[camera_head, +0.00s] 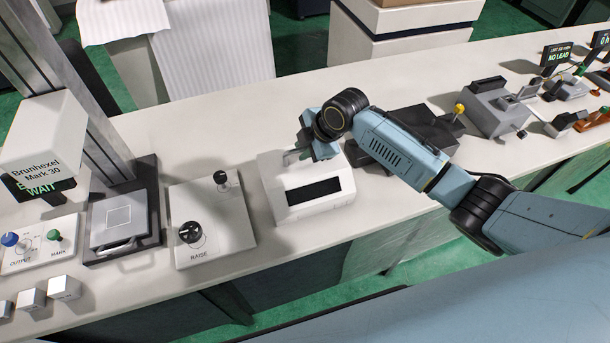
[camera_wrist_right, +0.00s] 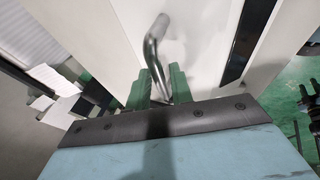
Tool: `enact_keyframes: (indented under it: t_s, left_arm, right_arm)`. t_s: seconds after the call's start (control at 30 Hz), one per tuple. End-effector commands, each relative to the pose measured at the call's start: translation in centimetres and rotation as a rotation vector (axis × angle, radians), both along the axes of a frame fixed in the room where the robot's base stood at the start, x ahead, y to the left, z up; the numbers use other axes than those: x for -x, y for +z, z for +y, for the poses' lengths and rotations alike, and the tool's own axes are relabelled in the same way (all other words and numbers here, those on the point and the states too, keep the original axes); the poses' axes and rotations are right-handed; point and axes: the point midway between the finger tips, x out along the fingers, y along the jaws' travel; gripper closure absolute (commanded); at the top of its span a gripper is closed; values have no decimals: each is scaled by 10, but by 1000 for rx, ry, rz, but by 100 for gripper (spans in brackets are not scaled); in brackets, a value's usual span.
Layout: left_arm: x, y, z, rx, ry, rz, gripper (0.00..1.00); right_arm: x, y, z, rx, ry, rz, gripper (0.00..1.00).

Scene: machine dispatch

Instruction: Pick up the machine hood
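The machine hood (camera_head: 308,203) is a white box with a dark window strip, standing on the bench near the middle of the head view. A bent metal handle (camera_head: 293,156) rises from its top; it also shows in the right wrist view (camera_wrist_right: 154,48). My right gripper (camera_head: 304,150) is at this handle, over the hood's back part. In the wrist view its green fingers (camera_wrist_right: 158,88) stand a little apart, one on each side of the handle, with some gap showing. Finger contact is hard to make out. My left gripper is not in view.
A control box (camera_head: 212,220) marked RAISE stands close left of the hood, beside the Brunhexel marking machine (camera_head: 45,135). A dark device with a yellow-knobbed lever (camera_head: 459,109) is to the right, behind my right forearm. Bare bench (camera_head: 225,115) lies behind the hood.

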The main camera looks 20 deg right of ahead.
Motion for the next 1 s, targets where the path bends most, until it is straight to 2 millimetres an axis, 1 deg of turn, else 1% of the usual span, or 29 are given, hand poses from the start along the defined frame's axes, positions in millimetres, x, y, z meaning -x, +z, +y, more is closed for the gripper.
enact_keyframes:
  t_s: [0.03,0.1,0.37,0.53,0.57,1.0]
  left_arm:
    - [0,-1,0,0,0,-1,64]
    - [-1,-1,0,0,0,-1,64]
    - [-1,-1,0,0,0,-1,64]
    - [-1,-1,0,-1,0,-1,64]
    - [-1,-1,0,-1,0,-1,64]
    - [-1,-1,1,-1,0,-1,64]
  right_arm:
    - [-2,-5,2,-1,0,1,78]
    - [-3,-9,3,0,-1,1,78]
    - [-4,-10,4,0,0,-1,78]
    - [-4,-10,3,0,0,0,99]
    - [-4,-10,3,0,0,0,100]
    - [-4,-10,3,1,0,0,100]
